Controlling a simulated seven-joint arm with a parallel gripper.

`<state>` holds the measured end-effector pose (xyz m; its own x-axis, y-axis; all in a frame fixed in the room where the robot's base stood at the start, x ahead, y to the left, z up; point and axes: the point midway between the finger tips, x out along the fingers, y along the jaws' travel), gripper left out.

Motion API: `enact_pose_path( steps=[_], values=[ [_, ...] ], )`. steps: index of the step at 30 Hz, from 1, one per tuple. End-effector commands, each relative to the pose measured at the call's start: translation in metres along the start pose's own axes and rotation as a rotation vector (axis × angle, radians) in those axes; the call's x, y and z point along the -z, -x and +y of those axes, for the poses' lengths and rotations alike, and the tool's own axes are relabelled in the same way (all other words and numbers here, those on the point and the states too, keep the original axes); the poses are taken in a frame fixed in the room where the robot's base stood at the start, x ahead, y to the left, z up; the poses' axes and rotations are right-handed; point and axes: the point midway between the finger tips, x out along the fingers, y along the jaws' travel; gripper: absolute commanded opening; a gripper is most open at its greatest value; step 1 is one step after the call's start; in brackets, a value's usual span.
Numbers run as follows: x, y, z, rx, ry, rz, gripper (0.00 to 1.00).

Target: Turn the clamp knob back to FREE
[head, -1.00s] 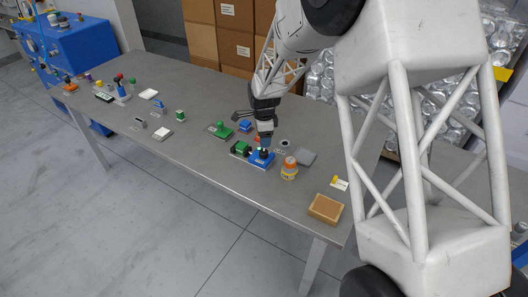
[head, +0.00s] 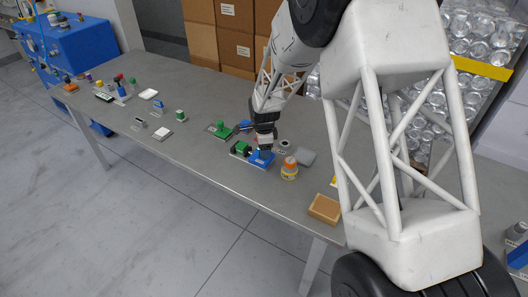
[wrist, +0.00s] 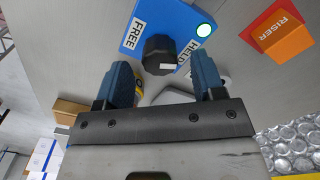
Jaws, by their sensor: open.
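The black clamp knob (wrist: 159,55) sits on a blue plate (wrist: 168,14), with a FREE label on the left and a HELD label on the right in the wrist view. Its white mark lies on the right side, toward HELD. A green lamp (wrist: 204,29) glows beside HELD. My gripper (wrist: 163,74) is open and empty, its blue fingers on either side of the knob in the picture; I cannot tell if they touch it. In the head view my gripper (head: 264,146) is low over the blue plate (head: 261,160) and hides the knob.
A green block (head: 242,147) is beside the plate on the left. An orange riser (wrist: 286,38) shows in the wrist view.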

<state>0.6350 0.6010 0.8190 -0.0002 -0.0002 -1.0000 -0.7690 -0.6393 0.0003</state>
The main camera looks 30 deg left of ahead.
Motion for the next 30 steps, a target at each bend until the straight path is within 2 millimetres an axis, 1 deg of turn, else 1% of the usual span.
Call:
enact_pose_path(
  steps=[3, 7, 18, 23, 27, 28, 30],
  values=[
    [0.0, -0.011, 0.0, -0.001, 0.0, 0.0, 0.63],
    [0.0, -0.017, 0.0, -0.001, 0.0, 0.0, 0.63],
    [0.0, -0.02, 0.0, 0.0, 0.0, 0.0, 0.63],
    [0.0, -0.02, 0.0, 0.0, 0.0, 0.0, 0.38],
    [0.0, -0.02, 0.0, 0.0, 0.0, 0.0, 0.17],
    [0.0, -0.02, 0.0, 0.0, 0.0, 0.0, 0.13],
    [0.0, -0.02, 0.0, 0.0, 0.001, 0.0, 0.13]
  ],
)
